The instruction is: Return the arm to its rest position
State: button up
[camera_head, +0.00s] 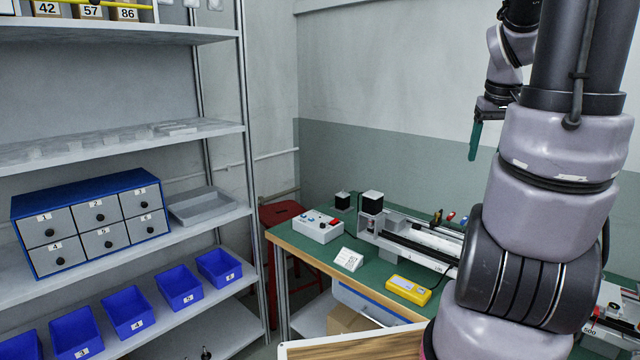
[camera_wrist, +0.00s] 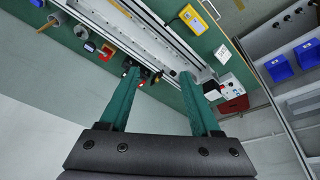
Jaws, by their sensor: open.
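My gripper (camera_head: 475,140) hangs in the air above the back of the green-topped workbench (camera_head: 328,240), with its green fingers pointing down in the head view. In the wrist view my gripper (camera_wrist: 158,88) has its two green fingers spread apart, with nothing held between them. The bench and its gantry rail lie beyond the fingertips. My arm fills the right side of the head view and hides part of the bench.
A gantry rail (camera_head: 420,240) runs along the bench. A control box with buttons (camera_head: 318,226), a white card (camera_head: 348,259) and a yellow meter (camera_head: 408,290) are on the bench. A shelf on the left holds a blue drawer cabinet (camera_head: 92,220) and several blue bins (camera_head: 128,312). A red stool (camera_head: 280,214) stands behind.

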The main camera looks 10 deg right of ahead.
jog(key=s+a+r+t+y, duration=0.2)
jog(key=s+a+r, duration=0.1)
jog(key=a, duration=0.8)
jog(key=s+a+r+m+t+y, duration=0.1)
jog(key=s+a+r, duration=0.3)
jog(key=a, duration=0.8)
jog(key=shift+s+a+r+t+y, duration=0.3)
jog(key=shift+r+t+y, duration=0.1)
jog(key=shift+r, duration=0.45)
